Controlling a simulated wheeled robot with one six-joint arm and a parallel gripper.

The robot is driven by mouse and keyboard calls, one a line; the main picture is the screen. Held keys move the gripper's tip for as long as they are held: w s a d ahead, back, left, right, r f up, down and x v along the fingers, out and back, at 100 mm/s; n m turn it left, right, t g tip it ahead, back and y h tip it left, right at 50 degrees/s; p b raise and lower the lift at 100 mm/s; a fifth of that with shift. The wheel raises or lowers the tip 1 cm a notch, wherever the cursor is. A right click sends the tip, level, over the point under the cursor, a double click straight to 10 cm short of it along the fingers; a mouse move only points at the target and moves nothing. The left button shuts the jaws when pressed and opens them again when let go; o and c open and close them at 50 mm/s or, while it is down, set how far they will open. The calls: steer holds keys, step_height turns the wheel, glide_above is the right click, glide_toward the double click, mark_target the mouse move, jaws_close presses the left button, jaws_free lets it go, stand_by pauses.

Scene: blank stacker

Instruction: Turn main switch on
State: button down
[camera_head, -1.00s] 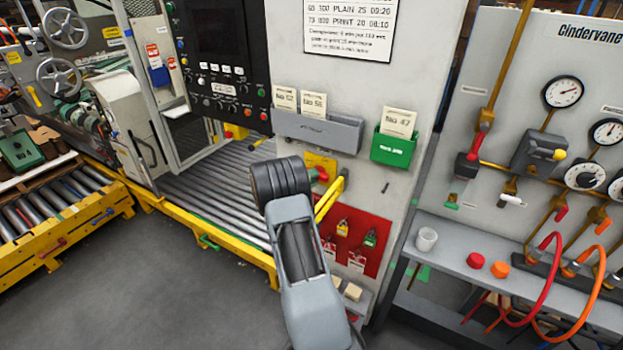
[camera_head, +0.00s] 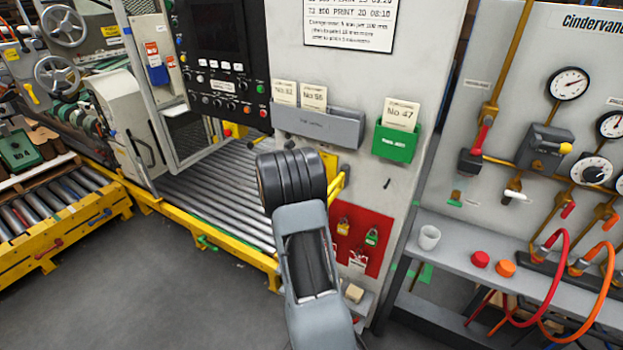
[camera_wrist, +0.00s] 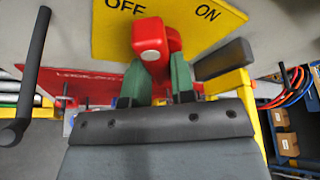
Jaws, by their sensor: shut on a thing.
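The main switch has a red handle (camera_wrist: 150,40) in front of a yellow plate (camera_wrist: 113,38) marked OFF on the left and ON on the right in the wrist view. My gripper (camera_wrist: 158,82) has its green fingers on either side of the handle and is shut on it. The handle stands nearer the middle of the plate than either word; its exact setting is hard to tell. In the head view my dark wrist hides the handle and most of the yellow plate (camera_head: 329,160).
A yellow bar (camera_wrist: 226,82) with a dark end stands close right of my fingers, and a dark rod (camera_wrist: 34,65) at left. Below the switch, a red board (camera_head: 378,250) holds padlocks. A grey shelf (camera_head: 455,258) with a cup stands to the right.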

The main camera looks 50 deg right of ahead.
steer(key=m+t+b, duration=0.1)
steer(key=b, duration=0.1)
steer(key=m+t+b, duration=0.1)
steer(key=m+b, duration=0.1)
steer(key=b, duration=0.1)
steer(key=m+t+y+b, duration=0.1)
steer(key=m+b, duration=0.1)
steer(key=b, duration=0.1)
steer(key=shift+s+d+r, duration=0.2)
steer(key=shift+r, duration=0.15)
stand_by(0.3)
steer(key=c, duration=1.2)
jaws_free()
steer(key=shift+s+d, duration=0.1)
steer(key=shift+o, duration=1.2)
steer(key=shift+f, duration=0.2)
steer(key=shift+a, duration=0.2)
steer(key=v, duration=1.3)
steer(key=shift+a+r+b, duration=0.25)
steer(key=shift+r+b, duration=0.05)
steer(key=shift+b, duration=0.05)
